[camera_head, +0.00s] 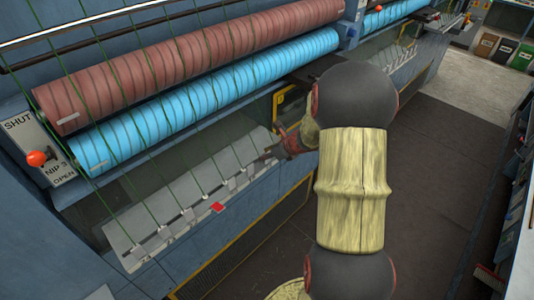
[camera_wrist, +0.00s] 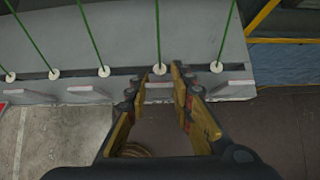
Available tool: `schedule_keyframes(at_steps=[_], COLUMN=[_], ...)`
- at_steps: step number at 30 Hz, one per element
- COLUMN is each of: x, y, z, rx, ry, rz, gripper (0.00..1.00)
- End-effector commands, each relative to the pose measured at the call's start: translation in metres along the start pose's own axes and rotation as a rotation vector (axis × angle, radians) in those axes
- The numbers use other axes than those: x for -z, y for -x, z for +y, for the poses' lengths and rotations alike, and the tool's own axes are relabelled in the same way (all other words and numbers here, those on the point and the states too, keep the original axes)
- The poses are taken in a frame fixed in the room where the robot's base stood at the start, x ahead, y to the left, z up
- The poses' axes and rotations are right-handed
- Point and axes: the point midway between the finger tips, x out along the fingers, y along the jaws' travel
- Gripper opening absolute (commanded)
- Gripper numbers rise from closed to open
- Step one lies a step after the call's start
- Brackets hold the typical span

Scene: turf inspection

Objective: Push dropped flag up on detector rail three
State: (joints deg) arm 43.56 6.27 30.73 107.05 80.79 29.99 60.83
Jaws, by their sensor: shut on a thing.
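The detector rail (camera_head: 165,205) is a long pale strip with green yarns running down to it and small pale tabs along its lower edge; it also shows in the wrist view (camera_wrist: 120,40). A red flag (camera_head: 217,207) hangs out from the rail's lower edge, left of my gripper. Only a sliver of red (camera_wrist: 3,105) shows at the wrist view's left edge. My gripper (camera_head: 268,154) is at the rail's right part. In the wrist view its fingers (camera_wrist: 160,78) stand either side of a pale tab (camera_wrist: 160,86) below a white eyelet, shut on it; exact contact is unclear.
Red-brown (camera_head: 190,55) and blue (camera_head: 205,90) rollers lie above the rail. A red-knobbed lever (camera_head: 36,158) is at the left by a SHUT/OPEN plate. A yellow-edged frame (camera_head: 290,97) stands behind my gripper.

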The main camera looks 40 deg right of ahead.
Motion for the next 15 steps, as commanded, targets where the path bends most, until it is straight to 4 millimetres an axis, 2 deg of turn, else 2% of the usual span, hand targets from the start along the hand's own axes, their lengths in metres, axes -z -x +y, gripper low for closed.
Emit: schedule_keyframes(at_steps=[4,5,15], x=[-0.0005,-0.0005,-0.0003], y=[0.0005,0.0005,0.0003], z=[-0.0006,-0.0006,-0.0002], rx=[0.001,0.001,0.000], ry=[-0.001,-0.001,0.000], rz=[-0.001,-0.001,-0.001], gripper=[0.00,0.25,0.42])
